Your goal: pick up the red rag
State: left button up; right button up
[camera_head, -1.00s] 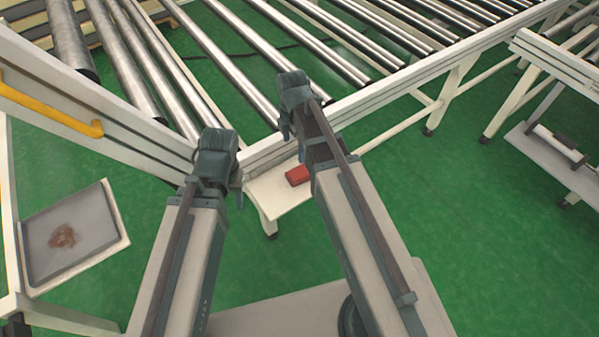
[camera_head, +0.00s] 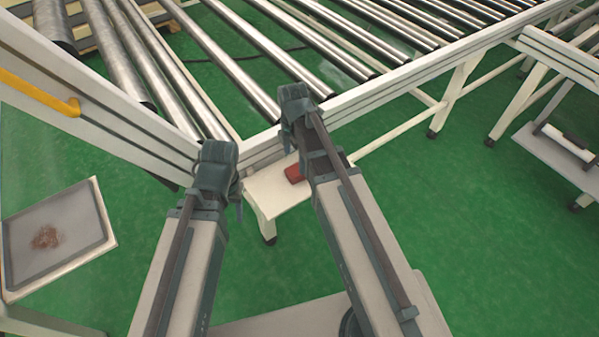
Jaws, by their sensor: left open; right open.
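The red rag (camera_head: 293,173) is a small folded red piece on a white shelf (camera_head: 266,196) under the corner of the roller conveyor. My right arm partly covers its right side. My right gripper (camera_head: 288,110) is above and beyond the rag in the picture, near the conveyor rail, open and apart from the rag. My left gripper (camera_head: 232,185) is left of the rag, near the conveyor corner, open and empty. The fingers of both grippers are largely hidden by their own housings.
The conveyor's white side rail (camera_head: 400,85) and metal rollers (camera_head: 240,70) lie beyond the grippers. A tray (camera_head: 85,252) with a brownish lump (camera_head: 45,237) is at the left. A white stand (camera_head: 550,150) is at the right. Green floor is clear at the lower right.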

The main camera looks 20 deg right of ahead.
aim_at(293, 174)
jog(key=f+b, duration=0.2)
jog(key=d+f+b, duration=0.1)
jog(key=f+b, duration=0.1)
jog(key=f, duration=0.1)
jog(key=shift+f+b, duration=0.1)
jog(key=shift+b, duration=0.25)
jog(key=c, duration=1.3)
